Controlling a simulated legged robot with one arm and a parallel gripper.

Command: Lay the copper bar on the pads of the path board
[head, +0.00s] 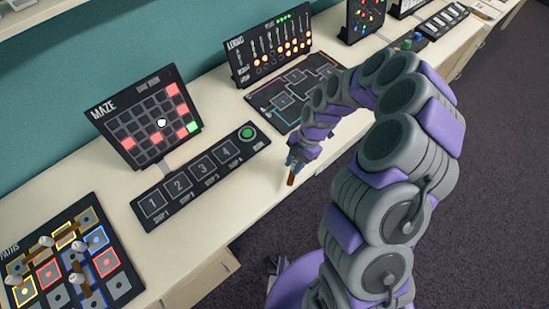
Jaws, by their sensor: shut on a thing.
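The path board (82,279) is a dark board marked PATHS at the lower left, with coloured square pads in yellow, red and blue. Brown bars with pale knobs lie across some of its pads. My gripper (292,170) is near the front edge of the counter, well to the right of the path board. It is shut on a small copper-brown piece, the copper bar (291,180), whose end shows below the fingers. The fingers are small here and the rest of the bar is hidden.
A step panel numbered 1 to 4 (197,178) lies between my gripper and the path board. A dark circuit board (269,98) lies behind my arm. The pale counter (250,205) is bare along its front.

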